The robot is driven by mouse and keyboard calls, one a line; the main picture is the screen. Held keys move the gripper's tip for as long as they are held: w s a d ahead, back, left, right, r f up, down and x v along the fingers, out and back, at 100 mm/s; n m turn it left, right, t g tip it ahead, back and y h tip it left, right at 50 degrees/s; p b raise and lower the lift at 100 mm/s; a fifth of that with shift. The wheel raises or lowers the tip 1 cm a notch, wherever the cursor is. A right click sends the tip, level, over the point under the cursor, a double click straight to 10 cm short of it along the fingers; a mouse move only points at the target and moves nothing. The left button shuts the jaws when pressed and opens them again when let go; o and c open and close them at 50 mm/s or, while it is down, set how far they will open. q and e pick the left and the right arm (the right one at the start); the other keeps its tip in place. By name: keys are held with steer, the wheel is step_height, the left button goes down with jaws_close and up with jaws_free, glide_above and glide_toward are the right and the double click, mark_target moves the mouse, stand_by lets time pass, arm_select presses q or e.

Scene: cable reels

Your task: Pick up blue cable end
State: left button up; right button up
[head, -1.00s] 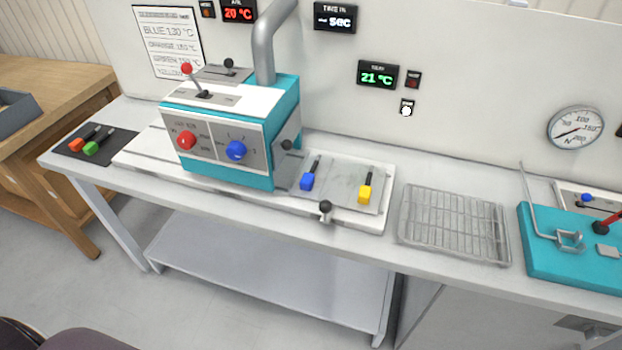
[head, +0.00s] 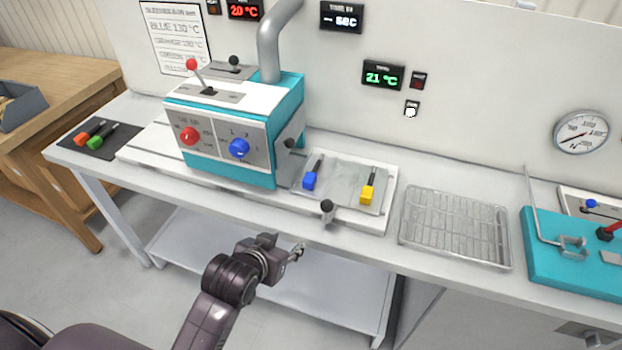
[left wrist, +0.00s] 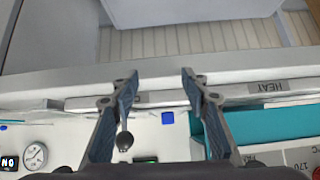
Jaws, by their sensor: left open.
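The blue cable end (head: 309,181) lies on a grey plate beside the blue and teal machine, with a dark cable leading back from it. A yellow cable end (head: 368,194) lies on the same plate to its right. My left gripper (head: 297,252) is in front of the bench, below and apart from the blue cable end. In the left wrist view my left gripper (left wrist: 158,80) is open with nothing between its fingers. A small blue piece (left wrist: 167,118), apparently the blue cable end, shows between the fingers there. My right gripper is not in view.
A black ball knob (head: 327,206) stands at the plate's front edge. The teal machine (head: 235,130) is left of the plate and a wire rack (head: 455,228) right. Orange and green cable ends (head: 90,137) lie on a dark mat at far left. A lower shelf (head: 200,245) runs under the bench.

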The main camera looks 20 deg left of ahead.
mark_target(310, 176)
arm_select(q)
steer(key=w+r+t, duration=0.1)
steer(key=w+r, duration=0.1)
steer(key=w, duration=0.2)
steer(key=w+r+t, duration=0.1)
steer(key=w+r, duration=0.1)
steer(key=w, duration=0.2)
steer(key=w+r+t, duration=0.2)
steer(key=w+r, duration=0.1)
steer(key=w, duration=0.1)
steer(key=shift+w+n, duration=0.2)
steer(key=shift+n, duration=0.1)
steer(key=shift+p+x, duration=0.3)
steer(key=shift+x, duration=0.5)
steer(key=p+x, duration=0.1)
steer(key=x, duration=0.2)
steer(key=shift+w, duration=0.4)
steer(key=shift+w+d+f, duration=0.1)
steer(key=shift+w+f, duration=0.15)
steer(key=shift+w, duration=0.15)
steer(key=shift+c, duration=0.6)
jaws_close()
